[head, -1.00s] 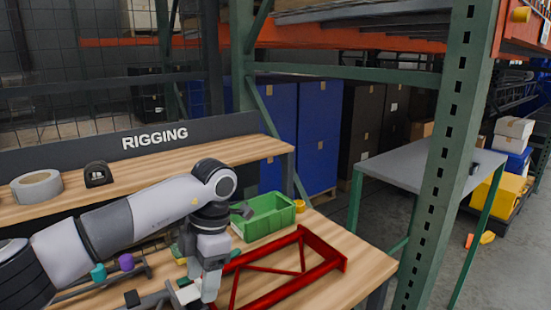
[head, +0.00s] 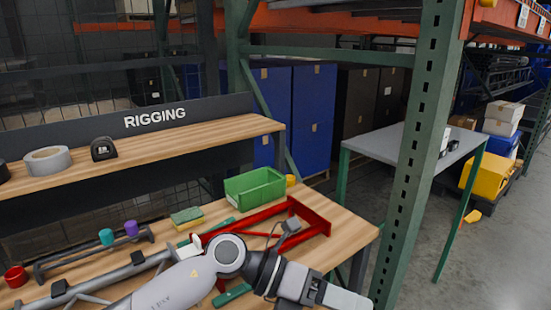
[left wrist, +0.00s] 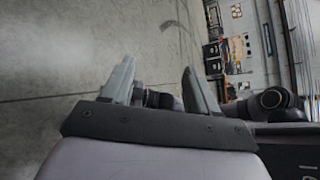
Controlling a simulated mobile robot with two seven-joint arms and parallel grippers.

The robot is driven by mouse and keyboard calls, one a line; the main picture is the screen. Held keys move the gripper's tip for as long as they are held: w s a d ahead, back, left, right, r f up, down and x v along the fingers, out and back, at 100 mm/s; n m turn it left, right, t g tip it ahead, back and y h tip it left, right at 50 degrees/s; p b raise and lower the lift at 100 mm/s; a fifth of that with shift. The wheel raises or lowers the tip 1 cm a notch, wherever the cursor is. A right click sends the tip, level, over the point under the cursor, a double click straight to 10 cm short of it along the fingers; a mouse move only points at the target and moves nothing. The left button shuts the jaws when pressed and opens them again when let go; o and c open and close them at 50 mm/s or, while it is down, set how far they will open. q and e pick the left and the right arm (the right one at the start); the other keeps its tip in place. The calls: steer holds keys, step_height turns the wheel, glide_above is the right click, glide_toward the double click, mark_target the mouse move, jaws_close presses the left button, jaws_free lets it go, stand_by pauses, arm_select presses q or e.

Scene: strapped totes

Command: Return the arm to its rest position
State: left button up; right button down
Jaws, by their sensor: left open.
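My left arm (head: 190,285) reaches in from the bottom of the head view, over the front of the workbench. Its elbow-like joint is beside the red frame, and the end of the arm points to the lower right, past the bench's front edge. The fingertips are not clear in the head view. In the left wrist view my left gripper (left wrist: 158,75) has its two fingers apart with nothing between them. Bare grey floor shows beyond them. My right gripper is in neither view.
The wooden bench (head: 345,235) carries a red metal frame (head: 315,222), a green bin (head: 255,188), a sponge (head: 187,217) and a rod rack with teal and purple knobs. A green rack post (head: 418,150) stands close at the right. A grey table (head: 400,148) is behind it.

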arm_select(q)
steer(key=w+a+r+n+t+h, duration=0.25)
steer(key=r+n+t, duration=0.25)
steer(key=n+t, duration=0.25)
steer(key=w+a+r+n+t+h, duration=0.2)
steer(key=a+r+n+t+h, duration=0.15)
steer(key=n+t, duration=0.45)
steer(key=w+a+f+n+t+y, duration=0.1)
steer(key=a+f+n+t+y, duration=0.2)
steer(key=a+n+y, duration=0.5)
steer(key=w+a+f+n+t+y, duration=0.2)
steer(key=a+f+n+t+y, duration=0.25)
steer(key=n, duration=0.55)
steer(key=s+a+f+n+g+y, duration=0.7)
steer(key=s+a+f+n+g, duration=0.15)
steer(key=a+f, duration=0.35)
steer(key=s+a+f+n+g, duration=0.15)
steer(key=s+f+g, duration=0.25)
steer(key=s, duration=0.4)
steer(key=s+a+f+g, duration=0.2)
steer(key=s+f+g, duration=0.2)
steer(key=s, duration=0.5)
steer(key=w+d+f+t+h, duration=0.2)
steer(key=w+d+f+t, duration=0.1)
steer(key=w+f+t, duration=0.3)
steer(key=shift+d+f+t+p, duration=0.25)
steer(key=shift+f+t, duration=0.2)
steer(key=shift+f, duration=0.75)
